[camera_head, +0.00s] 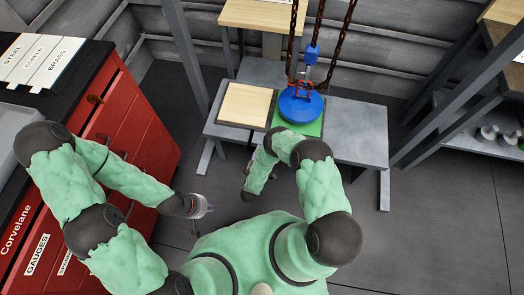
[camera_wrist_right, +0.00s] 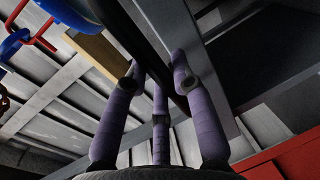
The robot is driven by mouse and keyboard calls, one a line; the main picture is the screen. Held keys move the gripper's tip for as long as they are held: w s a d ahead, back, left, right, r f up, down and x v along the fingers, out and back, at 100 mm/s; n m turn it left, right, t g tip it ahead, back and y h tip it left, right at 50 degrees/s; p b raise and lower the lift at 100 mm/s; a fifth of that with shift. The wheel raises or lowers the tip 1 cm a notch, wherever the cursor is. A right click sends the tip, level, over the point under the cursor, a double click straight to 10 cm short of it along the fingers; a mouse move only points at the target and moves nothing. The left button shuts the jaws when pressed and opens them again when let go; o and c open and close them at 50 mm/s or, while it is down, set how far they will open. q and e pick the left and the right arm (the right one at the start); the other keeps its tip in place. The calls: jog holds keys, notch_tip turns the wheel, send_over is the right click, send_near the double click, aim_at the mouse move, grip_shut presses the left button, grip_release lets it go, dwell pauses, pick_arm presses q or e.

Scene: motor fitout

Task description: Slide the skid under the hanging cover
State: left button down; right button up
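The blue round cover (camera_head: 301,104) hangs from chains by a blue hook block with red fittings, low over a green pad (camera_head: 309,128) on the grey bench. I take the flat pale wood board (camera_head: 245,105) left of it to be the skid. In the right wrist view, a wood edge (camera_wrist_right: 100,52) and part of the blue cover (camera_wrist_right: 60,14) show at upper left.
A red drawer cabinet (camera_head: 128,135) stands at left. The grey bench (camera_head: 360,135) has free room at its right end. Grey posts (camera_head: 186,50) stand behind and at right, with shelving (camera_head: 480,140). The floor before the bench is clear.

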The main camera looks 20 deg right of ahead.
jog(key=o, duration=0.3)
jog(key=shift+w+a, duration=0.1)
jog(key=shift+a, duration=0.15)
jog(key=v, duration=1.2)
jog(key=shift+d+f, duration=0.1)
